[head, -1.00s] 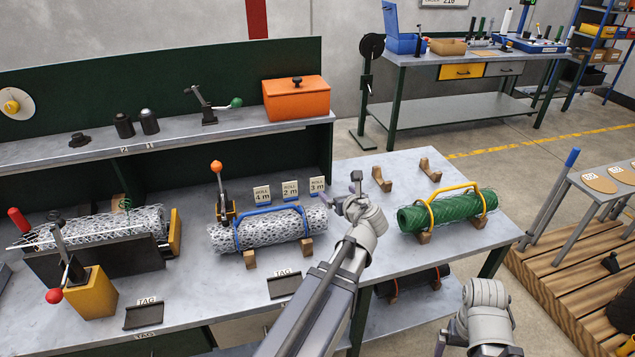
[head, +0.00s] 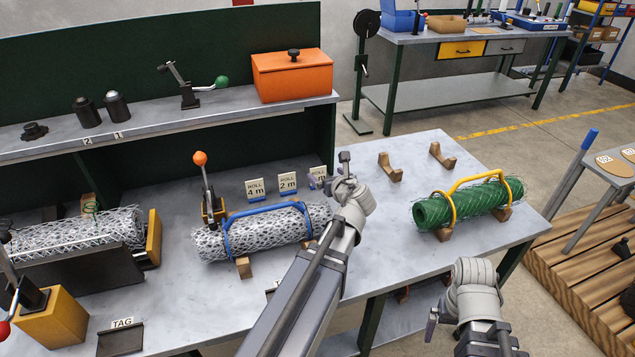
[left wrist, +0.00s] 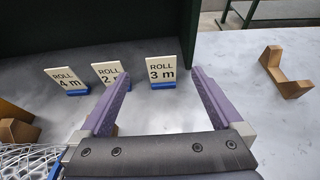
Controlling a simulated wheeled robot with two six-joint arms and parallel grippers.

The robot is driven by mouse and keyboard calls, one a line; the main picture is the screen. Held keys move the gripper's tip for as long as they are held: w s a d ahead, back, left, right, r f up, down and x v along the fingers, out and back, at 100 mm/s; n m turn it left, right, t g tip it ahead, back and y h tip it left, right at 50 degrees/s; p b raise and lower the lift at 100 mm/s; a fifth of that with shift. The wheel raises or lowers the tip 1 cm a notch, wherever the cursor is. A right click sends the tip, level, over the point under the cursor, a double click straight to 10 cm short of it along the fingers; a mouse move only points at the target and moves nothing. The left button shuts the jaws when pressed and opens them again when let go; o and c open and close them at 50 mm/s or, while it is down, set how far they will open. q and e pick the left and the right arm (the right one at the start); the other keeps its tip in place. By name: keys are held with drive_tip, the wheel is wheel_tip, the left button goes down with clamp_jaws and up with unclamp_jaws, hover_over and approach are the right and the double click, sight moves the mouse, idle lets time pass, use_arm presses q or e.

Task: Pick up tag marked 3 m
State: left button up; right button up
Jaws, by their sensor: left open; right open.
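The tag marked 3 m (left wrist: 161,72) stands upright in a blue base on the bench, seen in the left wrist view. In the head view the 3 m tag (head: 318,176) is mostly hidden by my left gripper. My left gripper (left wrist: 160,80) is open, its two purple fingers pointing toward the tag, which shows between their tips. The fingers do not visibly touch it. The 2 m tag (left wrist: 108,72) is just left of it, partly behind the left finger, and the 4 m tag (left wrist: 67,80) is further left. My right gripper (head: 432,322) is low at the right, apart from the tags.
A wire mesh roll with a blue handle (head: 262,214) lies in front of the tags. An orange-knobbed lever (head: 204,180) stands left of them. A wooden cradle (left wrist: 285,73) is to the right, with clear bench between. A green mesh roll (head: 470,205) lies further right.

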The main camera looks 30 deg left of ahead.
sight(318, 168)
use_arm(q)
drive_tip(key=shift+b+x, duration=1.2)
drive_tip(key=shift+x, duration=2.3)
drive_tip(key=shift+d, duration=0.1)
drive_tip(key=shift+c, duration=0.6)
clamp_jaws()
